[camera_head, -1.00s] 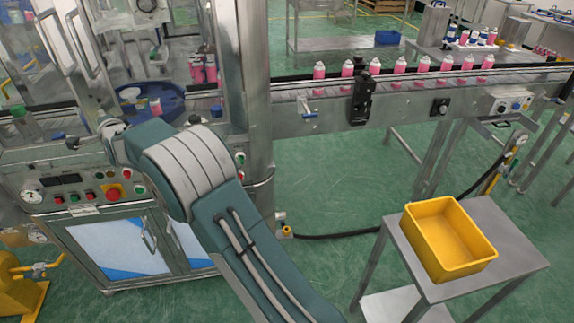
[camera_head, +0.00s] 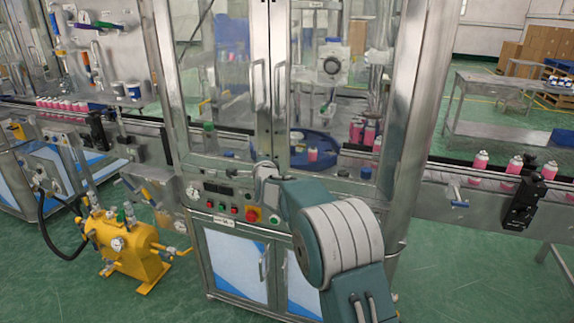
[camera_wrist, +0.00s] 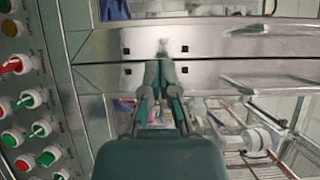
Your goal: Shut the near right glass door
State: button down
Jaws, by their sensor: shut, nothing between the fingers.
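The near right glass door (camera_head: 335,70) is a clear pane in a metal frame on the front of the machine. Its frame meets the near left glass door (camera_head: 215,75) at a narrow centre seam, and it looks shut. Each door has an upright handle by the seam. In the wrist view, two metal door stiles (camera_wrist: 240,77) lie side by side, looking about flush along a dark seam. My gripper (camera_wrist: 162,64) is shut and empty, its fingertips at that seam; whether they touch is unclear. In the head view my arm hides most of the gripper.
Below the doors is a control panel (camera_head: 225,205) with buttons, also at left in the wrist view (camera_wrist: 25,100). A blue turntable (camera_head: 310,142) is inside the machine. A conveyor with pink cans (camera_head: 515,164) extends right. A yellow pump (camera_head: 120,245) stands on the floor at left.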

jog(key=s+a, duration=0.4)
jog(key=a, duration=0.6)
jog(key=s+d+r+n+g+y, duration=0.1)
jog(key=s+d+r+n+g, duration=0.35)
jog(key=s, duration=0.45)
jog(key=s+d+r+n+g, duration=0.1)
jog(key=s+d+r+n, duration=0.35)
jog(key=s+d, duration=0.4)
jog(key=s+d+f+n+g+h, duration=0.1)
jog(key=s+d+f+n+g, duration=0.1)
jog(key=s, duration=0.9)
jog(key=s+d+f+n+g+h, duration=0.1)
jog(key=s+d+f+n+g, duration=0.1)
jog(key=s, duration=0.9)
jog(key=s+d+f+n+g, duration=0.3)
jog(key=s+d+f, duration=0.3)
jog(key=s, duration=0.5)
jog(key=shift+s+d+n+h, duration=0.2)
jog(key=shift+d+n+h, duration=0.2)
jog(key=shift+d, duration=0.45)
